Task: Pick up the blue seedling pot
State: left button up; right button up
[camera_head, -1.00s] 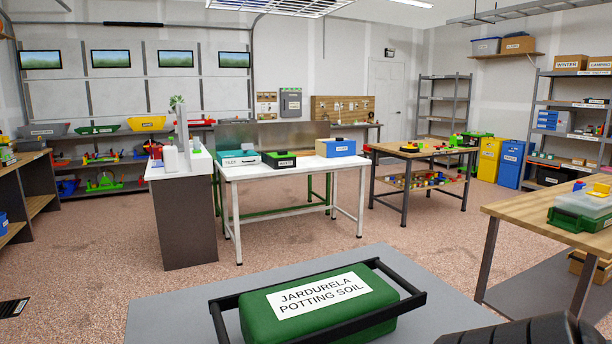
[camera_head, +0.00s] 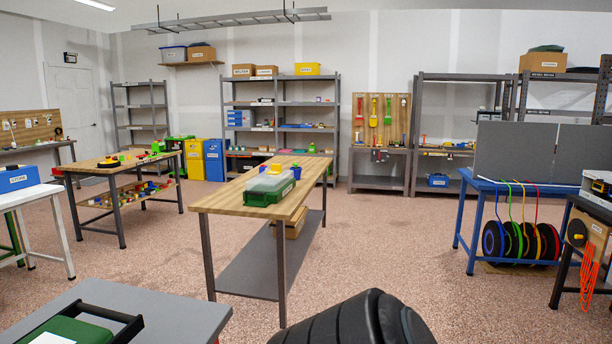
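A small blue pot-like object (camera_head: 296,172) stands on the wooden-topped table (camera_head: 222,204) near the middle of the head view. It is at the right end of a green case with a clear lid (camera_head: 268,187). It is small at this distance, so I cannot be sure that it is the blue seedling pot. Neither of my grippers is in view. A dark rounded part, likely mine, fills the bottom centre.
A grey surface (camera_head: 155,308) with a green soil bag (camera_head: 68,332) in a black-handled tray is at lower left. Another wooden table (camera_head: 100,172) stands at left. A blue rack with spools (camera_head: 470,215) stands at right. Open floor (camera_head: 400,240) lies between.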

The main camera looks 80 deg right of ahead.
aim_at(297, 170)
jog(key=z, duration=2.6)
jog(key=u, duration=1.25)
jog(key=i+l+z, duration=0.45)
jog(key=l, duration=0.25)
jog(key=i+l+z, duration=0.6)
jog(key=i+z, duration=0.3)
jog(key=i+l+z, duration=0.1)
jog(key=i+z, duration=0.3)
jog(key=i, duration=0.8)
